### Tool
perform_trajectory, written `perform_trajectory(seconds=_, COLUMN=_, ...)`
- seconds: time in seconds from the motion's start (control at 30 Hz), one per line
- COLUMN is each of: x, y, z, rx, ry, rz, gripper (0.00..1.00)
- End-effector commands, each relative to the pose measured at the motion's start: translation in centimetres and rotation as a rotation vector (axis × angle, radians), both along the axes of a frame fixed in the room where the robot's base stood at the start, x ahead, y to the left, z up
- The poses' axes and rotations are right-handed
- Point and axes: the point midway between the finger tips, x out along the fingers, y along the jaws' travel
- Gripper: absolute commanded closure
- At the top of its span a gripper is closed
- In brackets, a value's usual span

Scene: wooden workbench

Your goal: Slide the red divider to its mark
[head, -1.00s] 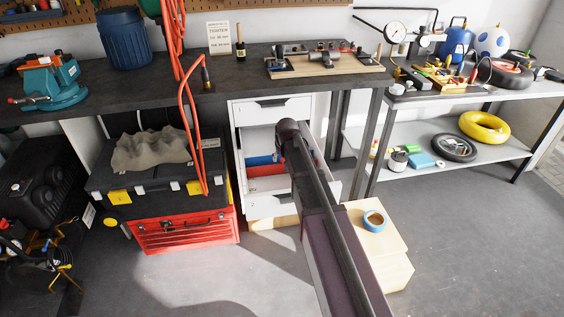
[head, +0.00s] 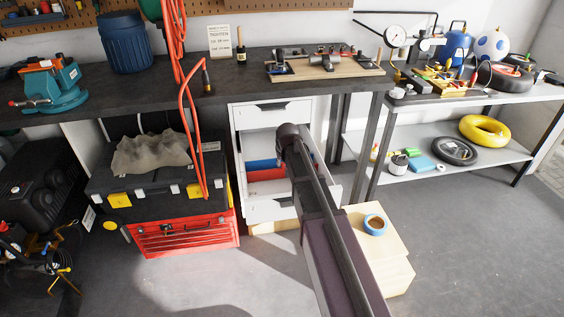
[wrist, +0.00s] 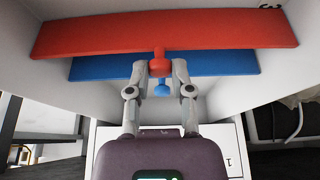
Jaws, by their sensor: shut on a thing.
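The red divider (wrist: 100,37) spans the open white drawer (head: 270,209) crosswise in the wrist view. It also shows inside the drawer in the head view (head: 268,174). A blue divider (wrist: 225,64) lies parallel to it, and it shows as a blue strip in the head view (head: 263,164). Each divider has a small knob at its middle. My gripper (wrist: 160,70) is shut on the red divider's knob, between its two grey fingers. In the head view my arm hides the gripper and the drawer's right part. A dark marking (wrist: 270,5) shows on the drawer wall.
The dark workbench top (head: 230,85) is above the drawer. A red toolbox (head: 185,238) stands to the left, under a black case (head: 150,195). A pale wooden box (head: 395,255) with a blue tape roll (head: 374,224) is to the right. Open floor lies in front.

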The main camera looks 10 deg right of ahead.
Motion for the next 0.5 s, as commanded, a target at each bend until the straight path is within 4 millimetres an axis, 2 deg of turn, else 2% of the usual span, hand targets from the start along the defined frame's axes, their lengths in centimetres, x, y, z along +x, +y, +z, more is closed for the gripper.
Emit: perform_trajectory(seconds=0.5, x=-10.4, y=0.0, z=-0.1, rx=0.0, ry=0.001, rz=-0.001, gripper=1.0)
